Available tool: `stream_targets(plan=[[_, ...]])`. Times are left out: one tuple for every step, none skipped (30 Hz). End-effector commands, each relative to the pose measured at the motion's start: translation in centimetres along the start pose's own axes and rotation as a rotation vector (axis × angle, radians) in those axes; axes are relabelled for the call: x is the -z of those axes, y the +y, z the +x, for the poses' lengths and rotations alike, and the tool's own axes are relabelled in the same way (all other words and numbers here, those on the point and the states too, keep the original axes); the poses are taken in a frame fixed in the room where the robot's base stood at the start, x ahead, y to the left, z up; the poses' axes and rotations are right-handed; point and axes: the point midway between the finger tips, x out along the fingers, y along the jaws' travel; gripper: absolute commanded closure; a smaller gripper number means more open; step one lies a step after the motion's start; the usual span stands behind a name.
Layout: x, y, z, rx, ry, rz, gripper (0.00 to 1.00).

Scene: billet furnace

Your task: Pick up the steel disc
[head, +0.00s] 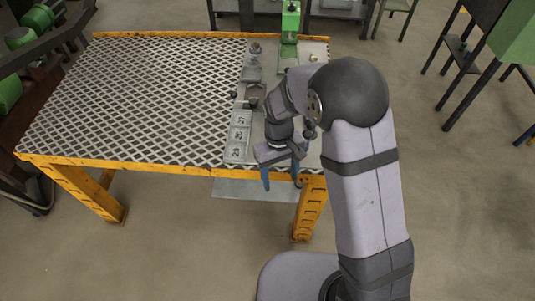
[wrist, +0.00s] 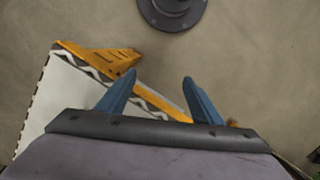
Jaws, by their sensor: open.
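My gripper (head: 282,185) is open and empty, pointing down at the front edge of the yellow-framed table (head: 75,162), near its right corner. Its two blue fingers (wrist: 159,77) are spread in the wrist view, with nothing between them but floor and a bit of the table edge. I cannot clearly make out the steel disc in either view. A small round grey piece (head: 255,48) sits at the back of the table's right-hand strip, too small to identify. My arm hides part of that strip.
A row of numbered plates (head: 238,136) lies left of my gripper, with small dark fittings (head: 251,103) behind it. A green machine (head: 290,22) stands at the back right. The table's mesh top (head: 150,95) is clear. Dark stands (head: 465,50) are at far right.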

Motion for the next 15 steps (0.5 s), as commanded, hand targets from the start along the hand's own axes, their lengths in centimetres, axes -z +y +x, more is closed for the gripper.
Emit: stream_targets(plan=[[2.5, -0.1, -0.3, -0.003, 0.027, -0.033, 0.40], [3.8, 0.0, -0.9, -0.005, 0.045, -0.052, 0.40], [5.5, 0.2, -1.8, -0.008, 0.071, -0.077, 0.40], [6.7, 0.2, -2.6, -0.011, 0.093, -0.098, 0.40], [7.8, 0.3, -3.5, -0.015, 0.117, -0.120, 0.40], [9.2, 0.4, -4.9, -0.021, 0.147, -0.151, 0.40], [10.1, 0.5, -5.9, -0.026, 0.167, -0.174, 0.40], [10.8, 0.6, -6.8, -0.030, 0.183, -0.199, 0.40], [11.6, 0.6, -7.8, -0.037, 0.199, -0.239, 0.40], [11.8, 0.6, -8.3, -0.041, 0.202, -0.273, 0.40], [11.7, 0.6, -8.4, -0.043, 0.193, -0.305, 0.40], [11.2, 0.6, -8.2, -0.042, 0.174, -0.341, 0.40], [10.9, 0.6, -8.1, -0.042, 0.165, -0.365, 0.40], [10.8, 0.6, -8.1, -0.042, 0.159, -0.384, 0.40], [10.6, 0.6, -8.1, -0.042, 0.154, -0.407, 0.40]])
